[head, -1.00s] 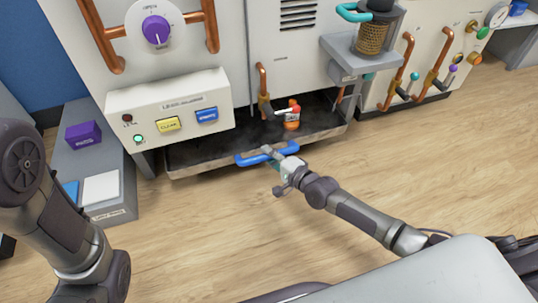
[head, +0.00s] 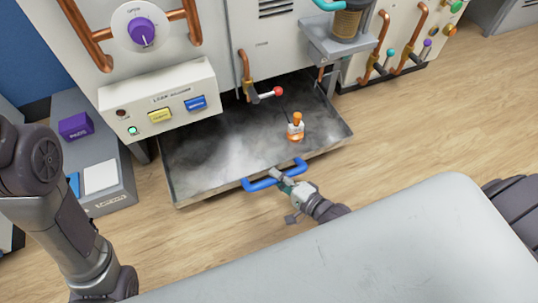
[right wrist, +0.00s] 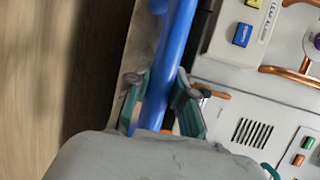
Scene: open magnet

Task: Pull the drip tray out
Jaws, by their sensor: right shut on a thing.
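The drip tray (head: 225,150) is a shallow dark metal tray low under the machine, and much of it shows in front of the machine's face. Its blue bar handle (head: 262,184) is on the front edge. My right gripper (head: 281,177) is at the handle. In the right wrist view the fingers of my right gripper (right wrist: 160,105) are shut on the blue handle (right wrist: 172,60), one on each side. An orange and white bottle (head: 296,128) stands upright on the tray's right part. My left arm is at the left edge, but its gripper is out of the picture.
A panel with yellow and blue buttons (head: 160,102) overhangs the tray's left rear. A copper pipe with a red-tipped lever (head: 262,93) is above the tray. A grey bench (head: 70,105) stands at the left. Wooden floor (head: 400,130) is clear at the right.

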